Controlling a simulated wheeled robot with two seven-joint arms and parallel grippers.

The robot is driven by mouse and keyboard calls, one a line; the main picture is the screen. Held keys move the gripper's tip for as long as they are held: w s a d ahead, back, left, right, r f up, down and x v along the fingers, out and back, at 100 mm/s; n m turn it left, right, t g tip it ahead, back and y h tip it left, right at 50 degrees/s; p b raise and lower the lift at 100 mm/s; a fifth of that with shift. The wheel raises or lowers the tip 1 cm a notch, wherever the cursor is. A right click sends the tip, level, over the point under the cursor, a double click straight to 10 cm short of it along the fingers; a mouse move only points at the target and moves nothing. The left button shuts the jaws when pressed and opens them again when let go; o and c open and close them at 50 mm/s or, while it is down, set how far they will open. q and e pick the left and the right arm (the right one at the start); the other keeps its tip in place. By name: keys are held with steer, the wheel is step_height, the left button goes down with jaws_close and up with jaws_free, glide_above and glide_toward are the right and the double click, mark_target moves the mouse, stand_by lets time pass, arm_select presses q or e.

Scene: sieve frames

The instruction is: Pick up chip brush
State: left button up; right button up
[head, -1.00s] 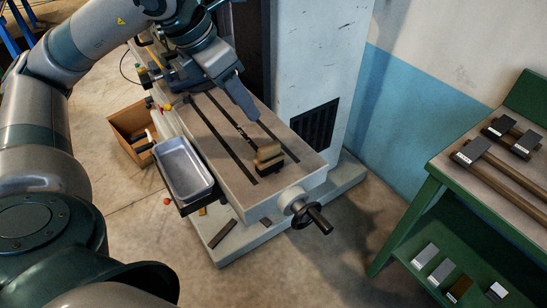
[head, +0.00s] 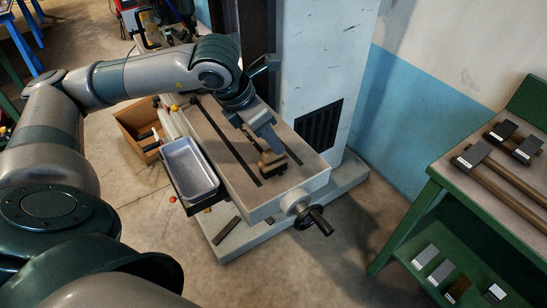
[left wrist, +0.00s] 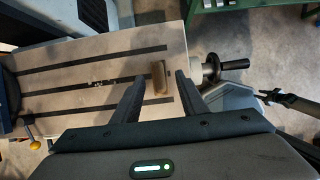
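The chip brush (head: 273,164), a small tan and brown block-like brush, rests on the slotted machine table (head: 216,124) near its front end. My left gripper (head: 271,142) is above and close to it, partly covering it in the head view. In the left wrist view the left gripper (left wrist: 158,93) has its two dark fingers spread apart. The brush (left wrist: 160,78) shows between and just beyond the fingertips, apart from them. What appears to be my right gripper (left wrist: 268,96) shows at the right of the left wrist view, its prongs apart and empty; it is out of the head view.
A metal tray (head: 188,201) hangs at the table's left side. A crank handwheel (head: 308,211) sticks out at the front. The machine column (head: 325,60) rises behind.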

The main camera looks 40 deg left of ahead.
mark_target(273, 160)
arm_select(q)
steer(key=shift+w+f, duration=0.1)
steer(key=shift+f, duration=0.15)
steer(key=shift+f+p, duration=0.35)
steer(key=shift+p, duration=0.05)
steer(key=p+x, duration=0.2)
steer(key=x, duration=0.1)
steer(key=shift+a+f, duration=0.15)
steer(key=shift+f, duration=0.3)
steer(key=shift+w+f, duration=0.2)
steer(key=shift+f, duration=0.15)
steer(key=shift+c, duration=0.6)
steer(key=c, duration=0.9)
